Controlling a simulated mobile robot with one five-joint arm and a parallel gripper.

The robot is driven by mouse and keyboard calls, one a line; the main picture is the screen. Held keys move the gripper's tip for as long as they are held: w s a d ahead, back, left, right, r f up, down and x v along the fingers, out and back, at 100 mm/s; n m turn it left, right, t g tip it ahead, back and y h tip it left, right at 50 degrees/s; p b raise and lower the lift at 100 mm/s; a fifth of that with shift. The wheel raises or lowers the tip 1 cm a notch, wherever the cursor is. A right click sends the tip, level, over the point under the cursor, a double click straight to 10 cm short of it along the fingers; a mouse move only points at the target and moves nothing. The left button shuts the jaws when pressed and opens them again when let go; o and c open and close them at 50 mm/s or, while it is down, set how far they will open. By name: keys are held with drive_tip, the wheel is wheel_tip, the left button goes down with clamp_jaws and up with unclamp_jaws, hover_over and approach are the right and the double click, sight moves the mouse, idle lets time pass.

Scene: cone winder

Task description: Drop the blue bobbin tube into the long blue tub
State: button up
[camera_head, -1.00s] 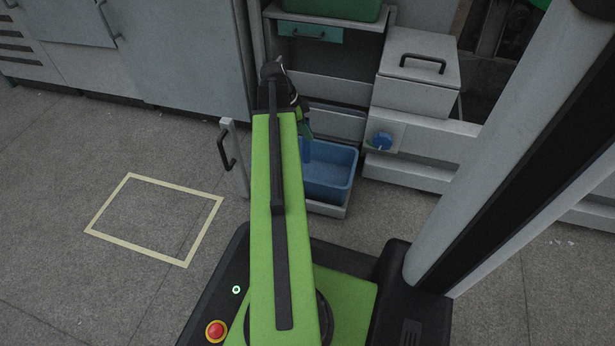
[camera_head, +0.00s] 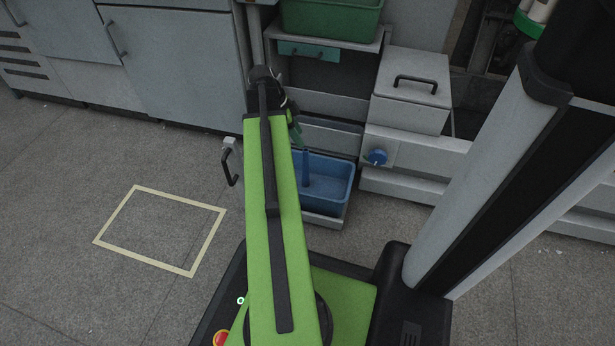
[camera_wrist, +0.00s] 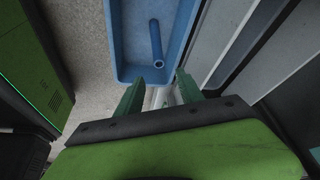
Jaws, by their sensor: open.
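The long blue tub (camera_head: 338,205) stands low in front of the machine, just beyond my arm, which hides its left part. In the wrist view the tub (camera_wrist: 117,50) lies ahead of my fingertips. The blue bobbin tube (camera_head: 306,172) shows within the tub's outline, below my gripper (camera_head: 297,136). In the wrist view the tube (camera_wrist: 155,42) lies within the tub's walls, its open end toward me. I cannot tell whether it touches the tub floor. My gripper (camera_wrist: 159,84) is open and empty, its two green fingers apart from the tube.
An open drawer front with a black handle (camera_head: 229,167) stands left of the tub. A grey lidded box (camera_head: 412,95) and a blue knob (camera_head: 377,157) are to the right. A green bin (camera_head: 330,20) sits above. The floor at left, with a taped rectangle (camera_head: 150,188), is clear.

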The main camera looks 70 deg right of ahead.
drive_tip(key=p+v, duration=0.7)
drive_tip(key=v, duration=0.3)
drive_tip(key=shift+p, duration=0.4)
drive_tip(key=shift+r, duration=0.15)
